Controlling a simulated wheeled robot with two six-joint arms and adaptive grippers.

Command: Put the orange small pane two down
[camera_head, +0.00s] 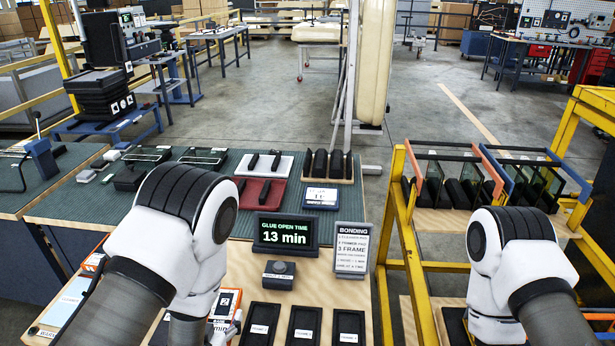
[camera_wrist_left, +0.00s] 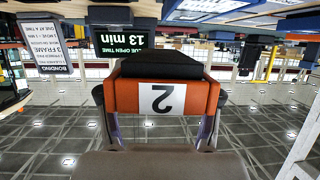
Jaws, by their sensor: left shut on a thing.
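The orange small pane two shows in the left wrist view as an orange block (camera_wrist_left: 127,97) with a white label reading 2, upside down in that picture. My left gripper (camera_wrist_left: 160,130) is shut on it, one finger at each side. In the head view part of the orange pane (camera_head: 211,326) and its label show low, beside my left arm, over the front of the wooden bench; the arm hides much of it. I cannot tell whether it touches the bench. My right arm is at the right of the head view; its gripper is out of sight.
Black label trays (camera_head: 305,322) line the bench front. Behind stand a dark knob box (camera_head: 279,274), a glue timer reading 13 min (camera_head: 285,234) and a bonding sign (camera_head: 351,249). A yellow rack (camera_head: 398,215) with framed panes (camera_head: 480,165) stands right. A green mat (camera_head: 235,222) lies behind.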

